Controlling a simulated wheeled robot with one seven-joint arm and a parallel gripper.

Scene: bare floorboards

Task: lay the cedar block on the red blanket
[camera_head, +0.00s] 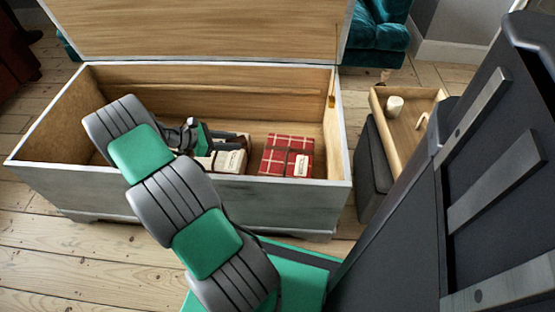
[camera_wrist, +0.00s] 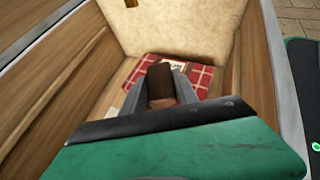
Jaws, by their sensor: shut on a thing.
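The cedar block (camera_wrist: 160,84) is a small brown block between the two grey fingers of my gripper (camera_wrist: 162,76) in the wrist view. My gripper is shut on it. The red blanket (camera_head: 286,154) is a folded red plaid bundle with a dark strap and a pale label, lying in the open chest. It also shows in the wrist view (camera_wrist: 203,77), beyond the block and partly hidden by it and the fingers. In the head view my gripper is inside the chest, left of the red blanket, and I cannot make out the block there.
The open wooden chest (camera_head: 338,150) has high walls around my gripper, and its lid (camera_head: 200,28) stands up behind. A cream folded bundle (camera_head: 229,161) lies left of the red blanket. A wooden tray (camera_head: 385,118) with a candle (camera_head: 394,105) sits right of the chest.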

